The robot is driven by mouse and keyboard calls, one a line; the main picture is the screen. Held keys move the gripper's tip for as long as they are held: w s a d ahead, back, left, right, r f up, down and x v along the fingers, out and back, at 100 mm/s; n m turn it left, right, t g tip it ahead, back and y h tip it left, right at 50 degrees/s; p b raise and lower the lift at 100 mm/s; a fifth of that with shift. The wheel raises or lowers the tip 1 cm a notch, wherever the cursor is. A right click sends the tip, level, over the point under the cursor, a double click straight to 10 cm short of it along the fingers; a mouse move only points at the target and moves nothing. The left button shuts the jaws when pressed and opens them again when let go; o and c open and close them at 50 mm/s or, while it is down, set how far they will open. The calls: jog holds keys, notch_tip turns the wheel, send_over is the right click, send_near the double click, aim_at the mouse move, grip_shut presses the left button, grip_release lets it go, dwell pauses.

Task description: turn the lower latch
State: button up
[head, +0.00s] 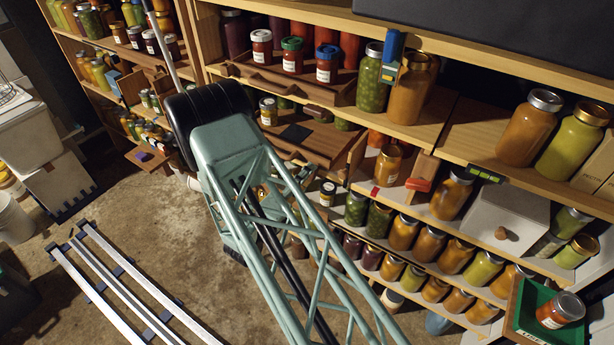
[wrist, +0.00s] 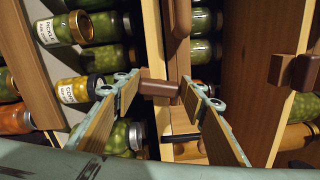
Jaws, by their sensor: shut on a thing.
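In the wrist view a brown wooden latch (wrist: 160,89) lies crosswise between the two wood-faced fingers of my gripper (wrist: 160,80). The fingertips touch its two ends, so the gripper is shut on it. A second brown wooden piece (wrist: 178,22) stands upright just above it, along the edge of a wooden panel. In the head view my arm covers the gripper and the held latch.
Jars of green pickles (wrist: 62,30) and a yellow-filled jar (wrist: 80,89) stand close to the left finger. A wooden panel (wrist: 240,70) with dark brown blocks (wrist: 283,70) is on the right. In the head view, jar-filled shelves surround the arm, and white rails (head: 125,285) lie on the floor.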

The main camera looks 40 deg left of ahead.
jog(key=shift+f+n, duration=0.15)
jog(key=shift+n, duration=1.15)
jog(key=o, duration=0.9)
jog(key=shift+c, duration=0.2)
jog(key=shift+s, duration=0.1)
jog(key=s+d, duration=0.1)
jog(key=s, duration=1)
jog(key=shift+s, duration=0.4)
